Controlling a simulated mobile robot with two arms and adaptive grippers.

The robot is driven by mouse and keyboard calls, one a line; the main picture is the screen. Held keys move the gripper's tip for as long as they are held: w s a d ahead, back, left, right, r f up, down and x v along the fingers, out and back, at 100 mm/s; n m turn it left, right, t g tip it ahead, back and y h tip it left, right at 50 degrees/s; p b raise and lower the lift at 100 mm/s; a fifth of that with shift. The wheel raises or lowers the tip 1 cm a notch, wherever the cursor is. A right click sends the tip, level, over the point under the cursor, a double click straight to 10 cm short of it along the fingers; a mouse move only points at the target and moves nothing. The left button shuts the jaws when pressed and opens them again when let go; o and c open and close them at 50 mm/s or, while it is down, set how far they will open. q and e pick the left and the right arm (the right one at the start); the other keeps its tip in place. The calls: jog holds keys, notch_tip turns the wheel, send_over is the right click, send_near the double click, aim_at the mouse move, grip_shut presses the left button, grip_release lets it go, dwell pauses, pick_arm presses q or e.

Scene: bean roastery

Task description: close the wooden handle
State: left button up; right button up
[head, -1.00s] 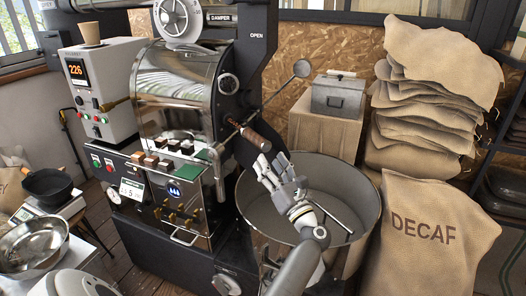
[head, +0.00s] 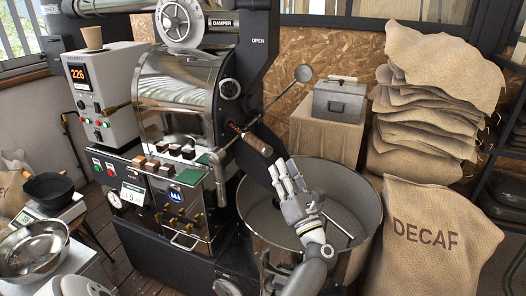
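The wooden handle (head: 258,144) is a brown grip on a dark metal lever at the front right of the roaster drum, above the round cooling bin. A gap shows between the fingertips and the handle. My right gripper is not in view.
The roaster drum (head: 178,92) stands left of the handle. The cooling bin (head: 362,222) lies under my gripper. A rod with a round knob (head: 303,73) rises behind the handle. A metal box (head: 338,98) and DECAF sack (head: 430,232) stand to the right.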

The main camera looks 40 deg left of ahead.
pick_arm(q)
jog(key=d+r+m+t+h, duration=0.2)
jog(key=m+t, duration=0.2)
jog(key=m, duration=0.2)
jog(key=d+r+m+t+h, duration=0.3)
jog(key=m+t, duration=0.1)
jog(key=m, duration=0.2)
jog(key=w+d+r+m+t+h, duration=0.1)
jog(key=d+r+m+t+h, duration=0.1)
jog(key=m, duration=0.5)
jog(key=shift+d+r+t, duration=0.15)
jog(key=shift+d+t, duration=0.45)
jog(key=shift+t, duration=0.3)
grip_shut()
jog(key=s+d+f+m+h, duration=0.1)
jog(key=d+m+h, duration=0.35)
jog(key=m, duration=0.85)
jog(key=d+f+m+h, duration=0.1)
jog(key=d+m+h, duration=0.1)
jog(key=m+h, duration=0.9)
jog(key=s+a+f+m+g+y, duration=0.3)
jog(key=s+a+m+g+y, duration=0.4)
jog(key=s+a+m+y, duration=0.35)
jog(key=w+a+m+p, duration=0.1)
jog(key=w+a+p, duration=0.2)
jog(key=w+a, duration=0.4)
jog(key=shift+w+a+p, duration=0.3)
jog(key=shift+w+a, duration=0.05)
jog(key=shift+w, duration=1.8)
